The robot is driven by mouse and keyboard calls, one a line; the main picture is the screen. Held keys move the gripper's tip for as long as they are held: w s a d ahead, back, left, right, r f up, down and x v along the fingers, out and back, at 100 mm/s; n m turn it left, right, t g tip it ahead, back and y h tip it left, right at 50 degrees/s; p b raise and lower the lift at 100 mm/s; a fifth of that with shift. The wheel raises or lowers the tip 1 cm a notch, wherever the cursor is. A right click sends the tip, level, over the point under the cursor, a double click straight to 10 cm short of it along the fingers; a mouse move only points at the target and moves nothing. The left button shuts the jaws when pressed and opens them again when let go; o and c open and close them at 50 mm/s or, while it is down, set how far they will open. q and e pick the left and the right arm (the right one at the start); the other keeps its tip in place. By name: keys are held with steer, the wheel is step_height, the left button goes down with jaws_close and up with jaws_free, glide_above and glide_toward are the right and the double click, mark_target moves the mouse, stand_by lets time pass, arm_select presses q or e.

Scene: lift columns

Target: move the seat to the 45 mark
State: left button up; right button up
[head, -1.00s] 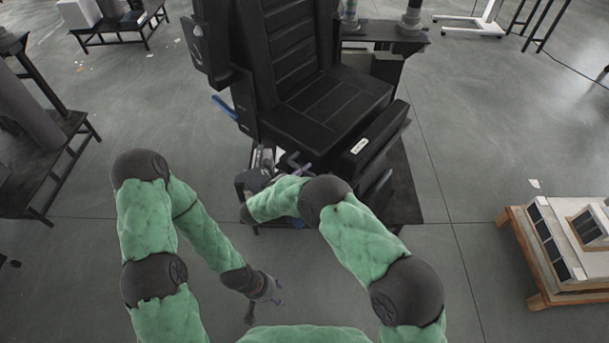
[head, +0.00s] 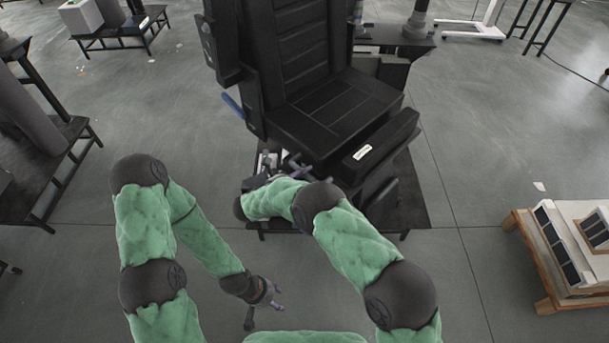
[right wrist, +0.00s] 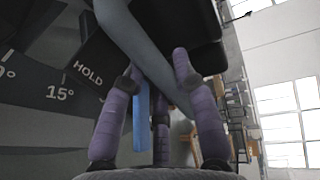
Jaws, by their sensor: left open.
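The black seat (head: 338,112) with its tall back (head: 300,45) stands at the upper middle of the head view. A blue handle (head: 232,105) sticks out at its left side. In the right wrist view a dark plate shows 15° (right wrist: 60,93) and HOLD (right wrist: 88,73) markings; no 45 mark is readable. A grey bar (right wrist: 150,55) crosses between the purple fingers of my right gripper (right wrist: 157,68); I cannot tell whether they grip it. A blue handle (right wrist: 142,125) shows behind them. My left gripper (head: 277,298) is open and empty, low over the floor.
The seat stands on a dark platform (head: 412,205). A wooden pallet (head: 545,275) with white panelled boxes is at the right. A dark bench (head: 50,165) is at the left. The floor between bench and seat is clear.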

steer(key=o, duration=0.5)
steer(key=shift+w+a, duration=0.1)
steer(key=shift+a, duration=0.25)
steer(key=shift+c, duration=0.2)
steer(key=shift+a, duration=0.1)
steer(key=v, duration=0.7)
